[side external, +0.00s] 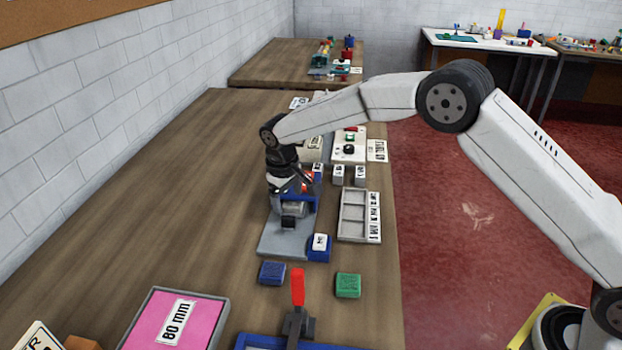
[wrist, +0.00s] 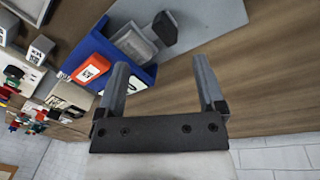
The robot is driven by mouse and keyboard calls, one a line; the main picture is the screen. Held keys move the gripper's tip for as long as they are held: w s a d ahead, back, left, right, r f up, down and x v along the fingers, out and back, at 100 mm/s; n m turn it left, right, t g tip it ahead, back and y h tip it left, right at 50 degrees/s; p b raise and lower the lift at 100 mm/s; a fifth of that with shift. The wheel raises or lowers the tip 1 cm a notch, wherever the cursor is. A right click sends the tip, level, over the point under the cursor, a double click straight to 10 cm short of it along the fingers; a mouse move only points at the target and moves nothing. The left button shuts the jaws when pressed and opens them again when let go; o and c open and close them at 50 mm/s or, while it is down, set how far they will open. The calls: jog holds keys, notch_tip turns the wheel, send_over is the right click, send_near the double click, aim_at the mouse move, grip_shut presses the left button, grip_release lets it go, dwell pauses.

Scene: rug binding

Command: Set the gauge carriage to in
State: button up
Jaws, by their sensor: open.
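What looks like the gauge carriage, a grey block (side external: 291,209) with a black knob (side external: 289,222), sits at a blue bracket (side external: 312,203) on a grey base plate (side external: 268,243). In the wrist view the grey block (wrist: 134,42), its black knob (wrist: 165,28) and the blue bracket (wrist: 105,48) lie beyond the fingers. An orange piece with a white label (wrist: 91,68) is on the bracket. My gripper (wrist: 161,75) is open, with nothing between its fingers. In the side view the gripper (side external: 300,183) is over the bracket's far side, partly hidden. I cannot read any carriage marking.
A blue block with a white label (side external: 319,248) stands at the plate's near right corner. A compartment tray (side external: 345,236) lies to the right. Nearer are a blue block (side external: 271,273), a green block (side external: 348,285) and a red upright handle (side external: 297,287).

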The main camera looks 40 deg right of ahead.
aim_at(288, 217)
jog(key=m, duration=0.4)
jog(key=s+a+m+t+h, duration=0.1)
jog(key=m, duration=0.3)
jog(key=m+t, duration=0.1)
jog(key=m, duration=0.2)
jog(key=shift+s+a+m+h, duration=0.2)
jog(key=shift+a+m+h, duration=0.2)
jog(key=shift+f, duration=0.15)
jog(key=shift+x, duration=3.85)
jog(key=shift+w, duration=0.15)
grip_shut()
